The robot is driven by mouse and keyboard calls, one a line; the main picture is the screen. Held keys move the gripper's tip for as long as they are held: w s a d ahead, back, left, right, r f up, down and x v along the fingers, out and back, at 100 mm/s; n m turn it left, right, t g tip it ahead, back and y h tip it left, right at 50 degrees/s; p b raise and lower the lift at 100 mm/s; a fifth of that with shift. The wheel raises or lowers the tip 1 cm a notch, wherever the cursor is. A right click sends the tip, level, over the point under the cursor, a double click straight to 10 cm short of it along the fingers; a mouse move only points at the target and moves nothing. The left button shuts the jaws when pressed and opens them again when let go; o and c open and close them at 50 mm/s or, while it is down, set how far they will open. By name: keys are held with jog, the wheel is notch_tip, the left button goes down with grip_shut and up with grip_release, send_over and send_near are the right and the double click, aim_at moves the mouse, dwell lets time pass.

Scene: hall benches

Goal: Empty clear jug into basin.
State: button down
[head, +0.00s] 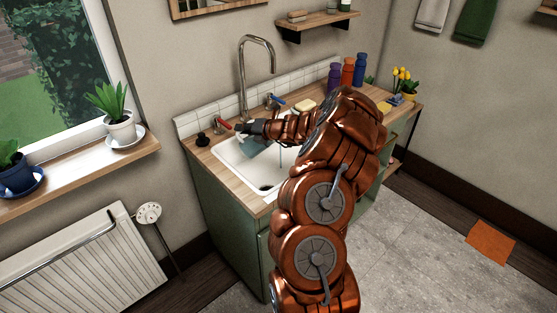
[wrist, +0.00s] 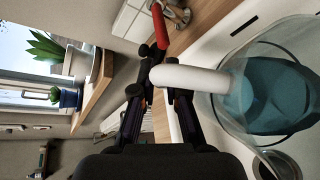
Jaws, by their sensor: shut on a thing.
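The clear jug (wrist: 266,95) holds blue liquid and has a white handle (wrist: 190,79). My gripper (wrist: 163,68) is shut on that handle. In the head view the jug (head: 253,149) hangs tilted over the white basin (head: 262,178), with my gripper (head: 246,128) above it and my arm hiding part of it. A thin blue streak (head: 281,156) shows over the basin, right of the jug; it looks like falling liquid. In the wrist view the basin's white wall (wrist: 214,38) lies behind the jug.
A tall curved tap (head: 243,65) rises behind the basin. A red-handled and a blue-handled valve (head: 277,100) stand at its back edge. Purple, red and blue bottles (head: 347,72) stand on the counter to the right. A windowsill with potted plants (head: 118,118) is at left.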

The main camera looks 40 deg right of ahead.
jog(key=shift+s+d+r+m+t+y+p, duration=0.3)
jog(key=shift+r+p, duration=0.3)
jog(key=shift+p, duration=0.55)
jog(key=shift+s+d+r+m+t+y+p, duration=0.15)
jog(key=shift+d+r+m+t+p, duration=0.35)
jog(key=shift+p, duration=0.6)
dwell(1.3)
jog(key=shift+s+d+r+t+y+p, duration=0.25)
jog(key=shift+d+r+t+p, duration=0.15)
jog(key=shift+r+p, duration=0.4)
dwell(1.3)
jog(key=shift+s+d+r+m+t+y+p, duration=0.15)
jog(key=shift+s+d+r+m+t+p, duration=0.1)
jog(key=shift+d+r+m+t, duration=0.15)
jog(key=shift+s+d+r+m+t+y+p, duration=0.2)
jog(key=shift+d+r+m+p, duration=0.1)
jog(key=shift+d+m, duration=0.15)
dwell(1.3)
jog(key=shift+a, duration=0.1)
